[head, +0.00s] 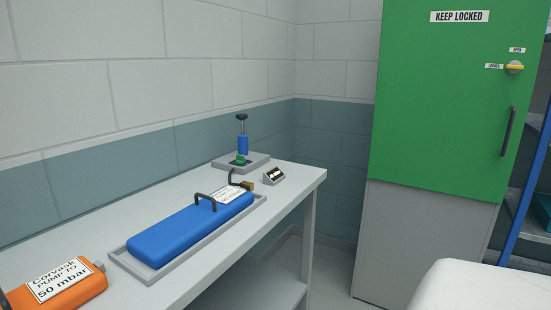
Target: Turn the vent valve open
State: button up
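A blue hand pump (242,145) with a dark handle on top stands upright on a grey base plate (261,159) at the far end of the bench. A small green knob (239,160) sits low at the front of the pump. A brass-coloured fitting (247,184) is at the far end of a long blue case, near a dark hose. No part is labelled as the vent valve, and I cannot tell its setting at this size. My gripper is not in view.
The blue case (180,235) lies in a grey tray (215,232) on the white bench (90,231). A small gauge box (274,176) stands near the bench's far end. An orange container (75,299) is front left. A green locked-labelled cabinet (440,110) stands right, beside blue shelving (522,190).

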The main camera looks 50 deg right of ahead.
aim_at(240, 160)
jog(key=z, duration=1.25)
jog(key=i+l, duration=0.9)
jog(key=i, duration=0.9)
jog(key=j+u, duration=0.05)
